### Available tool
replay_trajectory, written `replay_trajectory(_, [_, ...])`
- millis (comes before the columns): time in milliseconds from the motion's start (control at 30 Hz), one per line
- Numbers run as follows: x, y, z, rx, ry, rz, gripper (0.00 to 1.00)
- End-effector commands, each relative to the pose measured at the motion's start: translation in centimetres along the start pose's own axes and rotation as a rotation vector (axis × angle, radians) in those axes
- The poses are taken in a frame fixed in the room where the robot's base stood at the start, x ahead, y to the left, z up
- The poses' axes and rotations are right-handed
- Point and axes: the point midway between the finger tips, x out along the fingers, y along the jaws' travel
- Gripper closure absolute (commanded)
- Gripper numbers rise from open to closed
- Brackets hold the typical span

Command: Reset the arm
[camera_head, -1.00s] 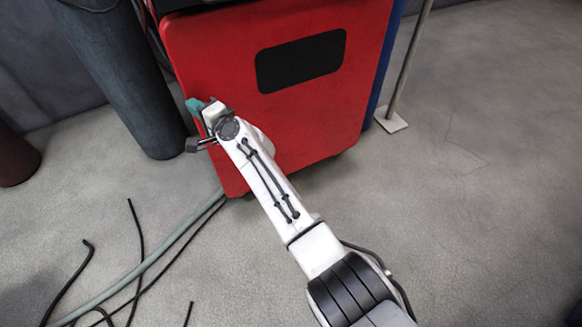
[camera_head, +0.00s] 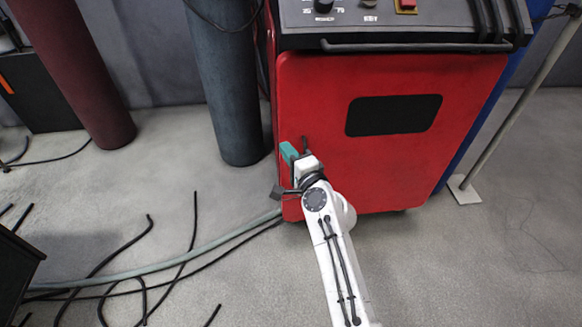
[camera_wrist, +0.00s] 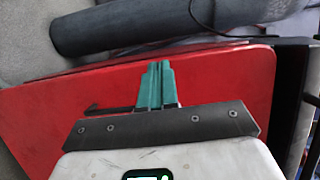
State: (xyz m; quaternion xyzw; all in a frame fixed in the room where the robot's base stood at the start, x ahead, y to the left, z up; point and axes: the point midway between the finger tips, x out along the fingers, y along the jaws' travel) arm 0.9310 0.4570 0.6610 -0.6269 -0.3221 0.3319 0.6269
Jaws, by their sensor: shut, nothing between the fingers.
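My gripper (camera_head: 289,152) shows in the head view at the end of my white arm, in front of the lower left part of a red machine cabinet (camera_head: 300,100). Its teal fingers are together. In the wrist view the teal fingers (camera_wrist: 155,85) lie side by side with nothing held between them, and the red cabinet panel (camera_wrist: 235,75) is behind them. I cannot tell the exact gap between fingertips and panel.
A dark grey cylinder (camera_head: 225,80) and a dark red cylinder (camera_head: 85,70) stand left of the cabinet. Hoses and cables (camera_head: 150,265) lie on the floor at left. A pole with a flat base (camera_head: 464,189) stands at right. Floor at lower right (camera_head: 480,270) is clear.

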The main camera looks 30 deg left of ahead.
Motion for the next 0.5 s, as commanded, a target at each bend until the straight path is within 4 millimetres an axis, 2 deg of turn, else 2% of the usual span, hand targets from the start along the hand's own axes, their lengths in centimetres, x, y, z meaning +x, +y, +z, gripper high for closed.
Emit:
replay_trajectory(300, [-4.5,0.0,1.8,0.001,-0.001,0.003,1.00])
replay_trajectory(500, [-5.9,0.1,2.3,0.002,-0.001,0.002,1.00])
